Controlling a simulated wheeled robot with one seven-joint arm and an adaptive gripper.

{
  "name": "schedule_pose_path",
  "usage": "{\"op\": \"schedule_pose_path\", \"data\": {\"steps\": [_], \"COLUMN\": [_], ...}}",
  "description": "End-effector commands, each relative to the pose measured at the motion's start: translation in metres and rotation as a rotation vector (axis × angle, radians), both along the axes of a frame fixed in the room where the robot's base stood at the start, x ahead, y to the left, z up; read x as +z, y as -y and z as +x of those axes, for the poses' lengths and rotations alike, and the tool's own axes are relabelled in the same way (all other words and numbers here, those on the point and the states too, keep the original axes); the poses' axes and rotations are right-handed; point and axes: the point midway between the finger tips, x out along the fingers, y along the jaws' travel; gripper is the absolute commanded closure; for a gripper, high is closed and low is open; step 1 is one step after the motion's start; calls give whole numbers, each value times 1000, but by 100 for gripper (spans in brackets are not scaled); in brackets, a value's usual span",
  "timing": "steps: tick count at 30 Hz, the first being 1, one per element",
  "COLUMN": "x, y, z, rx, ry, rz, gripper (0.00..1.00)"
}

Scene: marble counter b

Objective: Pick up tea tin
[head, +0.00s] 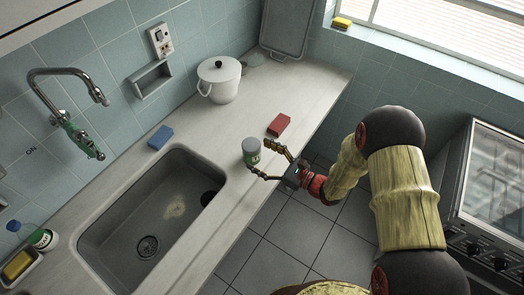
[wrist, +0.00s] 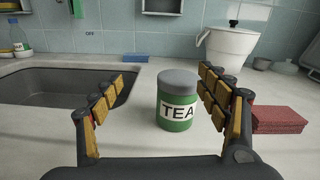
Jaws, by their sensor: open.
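The tea tin (head: 251,152) is a small green can with a grey lid and a white label. It stands upright on the counter, just right of the sink. In the wrist view the tin (wrist: 178,102) stands between my two fingers, its TEA label facing me. My gripper (head: 265,161) is open, with its fingers on either side of the tin; it also shows in the wrist view (wrist: 168,90). Gaps show between the tin and both fingers in the wrist view. The tin's lower front is clear of the fingers there.
A red sponge (head: 279,124) lies close beside the gripper, right of the tin. The sink basin (head: 150,215) opens to the left. A white pot (head: 219,80) and a blue sponge (head: 160,137) stand farther back. The counter's front edge runs under my gripper.

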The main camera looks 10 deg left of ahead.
Motion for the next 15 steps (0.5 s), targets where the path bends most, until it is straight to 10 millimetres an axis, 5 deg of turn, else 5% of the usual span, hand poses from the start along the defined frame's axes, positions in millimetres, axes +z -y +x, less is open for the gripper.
{"op": "schedule_pose_path", "data": {"steps": [7, 15], "x": [-49, -58], "y": [14, 0], "z": [13, 25], "rx": [-131, -157], "ry": [-75, -85], "rz": [38, 45], "gripper": [25, 25]}}
